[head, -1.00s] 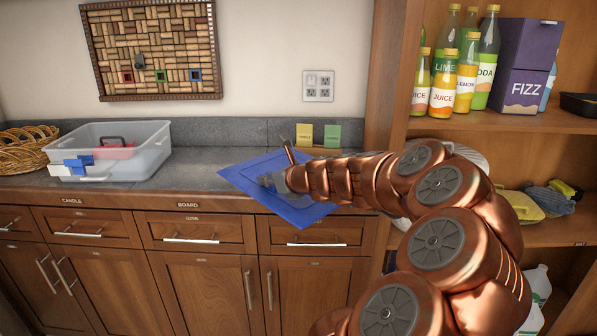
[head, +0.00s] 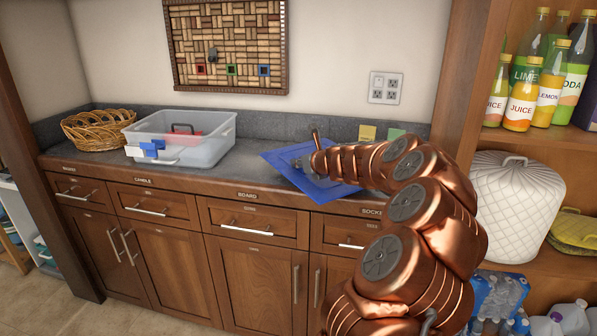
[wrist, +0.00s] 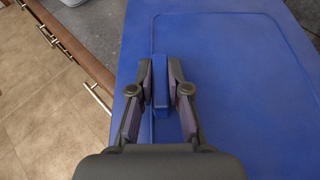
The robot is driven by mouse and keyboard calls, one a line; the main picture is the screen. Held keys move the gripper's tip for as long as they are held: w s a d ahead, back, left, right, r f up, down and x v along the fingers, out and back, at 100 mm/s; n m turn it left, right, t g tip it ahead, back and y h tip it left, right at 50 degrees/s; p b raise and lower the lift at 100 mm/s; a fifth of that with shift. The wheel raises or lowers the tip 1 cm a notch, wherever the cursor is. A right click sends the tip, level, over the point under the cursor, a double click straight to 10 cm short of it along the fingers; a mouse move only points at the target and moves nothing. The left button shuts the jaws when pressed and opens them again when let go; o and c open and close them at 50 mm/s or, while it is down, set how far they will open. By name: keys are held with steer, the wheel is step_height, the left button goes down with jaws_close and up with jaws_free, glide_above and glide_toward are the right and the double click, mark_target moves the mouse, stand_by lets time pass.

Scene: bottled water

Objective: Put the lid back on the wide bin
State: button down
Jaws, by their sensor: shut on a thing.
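My gripper (wrist: 160,88) is shut on a raised blue grip at the lid's edge, between both fingers in the wrist view. In the head view my arm hides part of the lid and most of the gripper.
A wicker basket (head: 98,130) stands left of the bin. A cork board (head: 228,45) hangs on the wall behind. A wooden shelf unit with bottles (head: 522,100) stands at the right. Bare counter (head: 250,160) lies between bin and lid.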

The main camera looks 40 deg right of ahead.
mark_target(299, 170)
steer(key=shift+w+d, duration=0.1)
steer(key=shift+w, duration=0.35)
steer(key=shift+f, duration=1.7)
steer(key=shift+b, duration=0.3)
steer(key=c, duration=1.1)
jaws_free()
steer(key=shift+f, duration=0.15)
steer(key=shift+c, duration=0.2)
steer(key=shift+r, duration=0.2)
steer(key=v, duration=1.2)
